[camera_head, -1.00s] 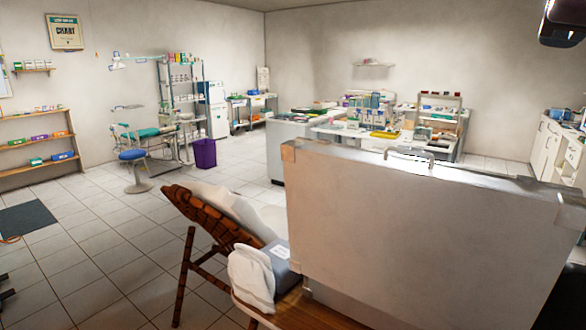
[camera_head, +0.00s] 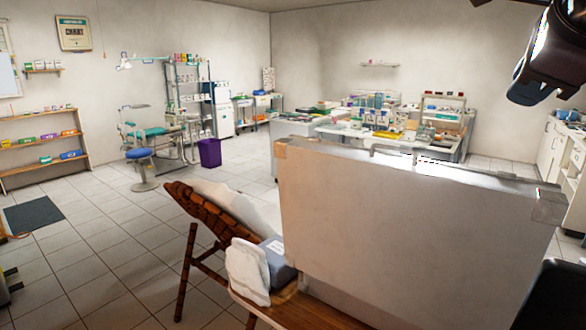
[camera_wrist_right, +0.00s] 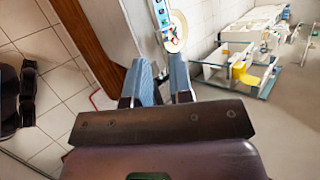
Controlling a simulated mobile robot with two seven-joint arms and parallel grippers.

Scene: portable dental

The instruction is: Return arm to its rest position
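My right gripper (camera_head: 543,95) hangs in the upper right corner of the head view, with part of its dark arm above it. It is raised, in front of the far wall and right-hand counter in the picture, and apart from everything. In the right wrist view its two blue-grey fingers (camera_wrist_right: 165,85) stand apart with an empty gap between them. My left gripper is not in view.
A large pale upright panel (camera_head: 410,235) fills the front right. White counters (camera_head: 550,150) line the right. Tiled floor (camera_head: 110,255) is open at left.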

